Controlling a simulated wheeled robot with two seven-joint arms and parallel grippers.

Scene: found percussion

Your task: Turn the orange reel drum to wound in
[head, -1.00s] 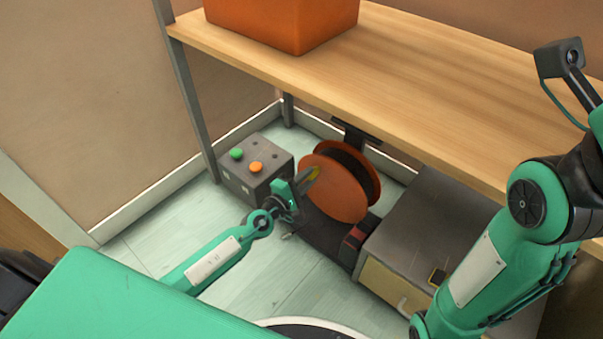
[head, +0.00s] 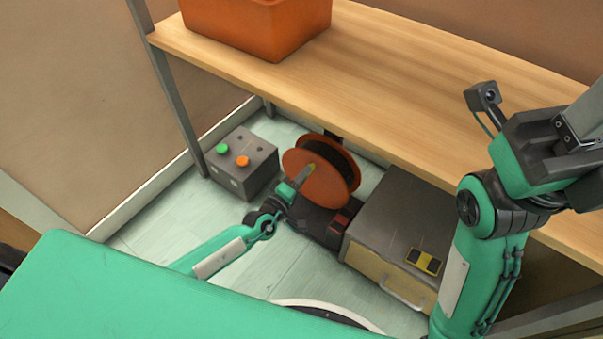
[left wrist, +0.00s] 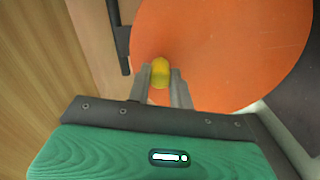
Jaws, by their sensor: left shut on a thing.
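The orange reel drum (head: 322,185) stands under the wooden shelf, with two round flanges and a dark middle. It carries a yellow knob (left wrist: 160,72) on its near face. My left gripper (head: 308,172) reaches it from the front left. In the left wrist view, the fingers of my left gripper (left wrist: 163,86) are on both sides of the knob and shut on it. The orange face fills much of that view behind the fingers. My right arm is raised at the right, and its fingertips cannot be made out.
A grey box (head: 243,165) with a green and an orange button stands left of the drum. A grey-topped cabinet (head: 395,225) with a handle stands close on its right. The wooden shelf (head: 390,75) overhangs the drum and bears an orange bin (head: 255,30). Pale floor lies in front.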

